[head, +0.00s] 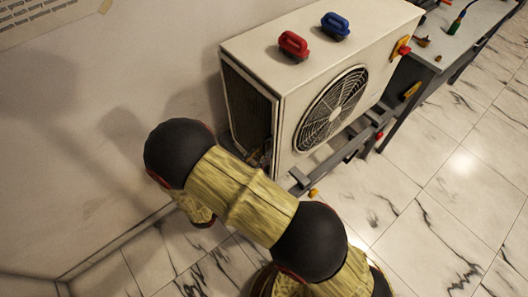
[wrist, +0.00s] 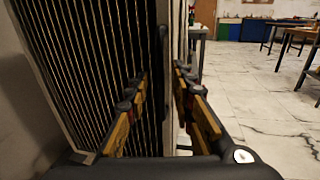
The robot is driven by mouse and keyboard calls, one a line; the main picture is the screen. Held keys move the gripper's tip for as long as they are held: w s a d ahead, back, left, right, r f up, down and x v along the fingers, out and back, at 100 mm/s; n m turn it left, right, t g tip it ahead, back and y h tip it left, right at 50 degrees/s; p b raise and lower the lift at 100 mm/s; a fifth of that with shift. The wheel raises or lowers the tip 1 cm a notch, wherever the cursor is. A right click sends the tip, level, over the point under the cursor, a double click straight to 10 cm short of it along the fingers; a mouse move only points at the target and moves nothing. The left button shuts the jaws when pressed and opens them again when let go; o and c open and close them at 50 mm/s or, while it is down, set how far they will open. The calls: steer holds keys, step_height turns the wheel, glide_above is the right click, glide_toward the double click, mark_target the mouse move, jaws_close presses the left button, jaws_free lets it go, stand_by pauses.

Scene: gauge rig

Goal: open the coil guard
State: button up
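The coil guard (head: 246,112) is the dark slatted panel on the left end of the white outdoor unit (head: 300,92). In the wrist view the slatted guard (wrist: 85,65) fills the left side, in a pale frame, and looks closed or nearly so. A dark upright bar (wrist: 163,55), perhaps its handle, runs near the guard's right edge. My gripper (wrist: 161,76) is open, with one finger in front of the slats and the other right of the bar. I cannot tell whether either finger touches. The head view does not show the gripper clearly.
A grey bench (head: 450,35) with small tools stands at the right. The marble floor right of the unit is mostly clear.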

steer(key=shift+x, duration=1.15)
steer(key=shift+c, duration=1.1)
steer(key=c, duration=0.4)
jaws_close()
